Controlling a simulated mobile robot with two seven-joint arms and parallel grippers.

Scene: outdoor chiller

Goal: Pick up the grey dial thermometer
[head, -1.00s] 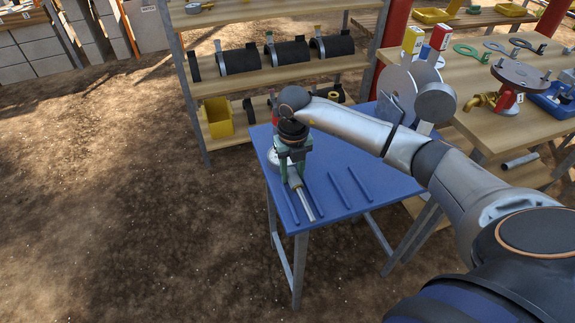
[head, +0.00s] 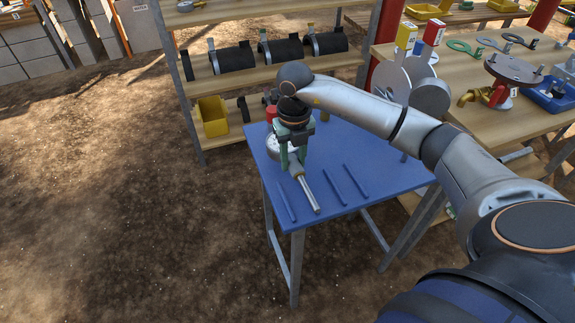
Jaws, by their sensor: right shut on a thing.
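The grey dial thermometer (head: 308,195) is at the left part of the blue table (head: 345,207). Its round pale dial shows partly at the left behind the fingers, and its straight stem points toward the front edge. My right gripper (head: 293,167) points down and is shut on the thermometer near the top of the stem. The fingers hide part of the dial and stem. I cannot tell how far the thermometer is clear of the tabletop. My left gripper is not in view.
Thin blue rails (head: 330,184) lie on the table on both sides of the stem. A red object (head: 271,114) stands near the back edge. Behind is a shelf rack with a yellow bin (head: 212,116). A crowded wooden workbench (head: 455,65) stands at the right. Bare ground is free at left.

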